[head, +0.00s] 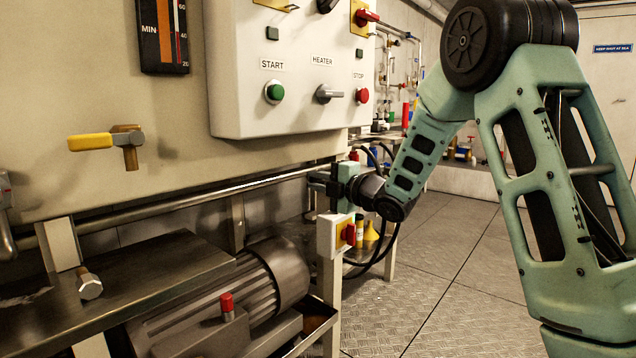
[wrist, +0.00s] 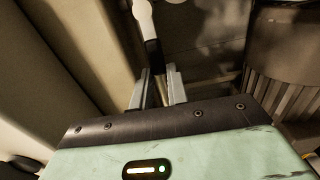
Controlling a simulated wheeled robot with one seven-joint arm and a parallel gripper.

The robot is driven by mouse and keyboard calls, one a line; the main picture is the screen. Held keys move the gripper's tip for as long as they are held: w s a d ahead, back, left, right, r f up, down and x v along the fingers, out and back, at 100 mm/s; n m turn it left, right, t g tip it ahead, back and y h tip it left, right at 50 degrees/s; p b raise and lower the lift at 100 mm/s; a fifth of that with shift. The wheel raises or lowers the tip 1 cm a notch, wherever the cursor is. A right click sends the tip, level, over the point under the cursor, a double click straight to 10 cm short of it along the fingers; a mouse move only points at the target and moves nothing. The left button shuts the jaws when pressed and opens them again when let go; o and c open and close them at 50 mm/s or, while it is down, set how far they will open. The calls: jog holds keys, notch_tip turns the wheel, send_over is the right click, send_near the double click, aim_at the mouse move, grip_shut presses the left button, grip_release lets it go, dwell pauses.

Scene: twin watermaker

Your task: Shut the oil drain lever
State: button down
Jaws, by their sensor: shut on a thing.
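My gripper (wrist: 159,88) has its two grey fingers on either side of the end of a lever (wrist: 153,55), with a pale shaft and a dark grip, in the wrist view. I take this to be the oil drain lever; no label shows on it. In the head view my gripper (head: 325,182) is below the control panel, near the right end of the long pipe. The fingertips and the held lever are hard to make out there. The lever's pivot is not clear.
A yellow-handled brass valve (head: 92,143) is on the tank wall at left. The control panel (head: 300,115) hangs above my gripper. A ribbed motor (head: 255,285) sits below left, with a red switch (head: 349,235) on a post. The floor (head: 440,270) at right is clear.

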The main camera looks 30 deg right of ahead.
jog(key=c, duration=1.4)
grip_release()
jog(key=shift+d, duration=0.1)
jog(key=shift+o, duration=0.2)
jog(key=p+v, duration=0.3)
jog(key=v, duration=1.4)
jog(key=shift+s, duration=0.2)
jog(key=shift+w, duration=0.1)
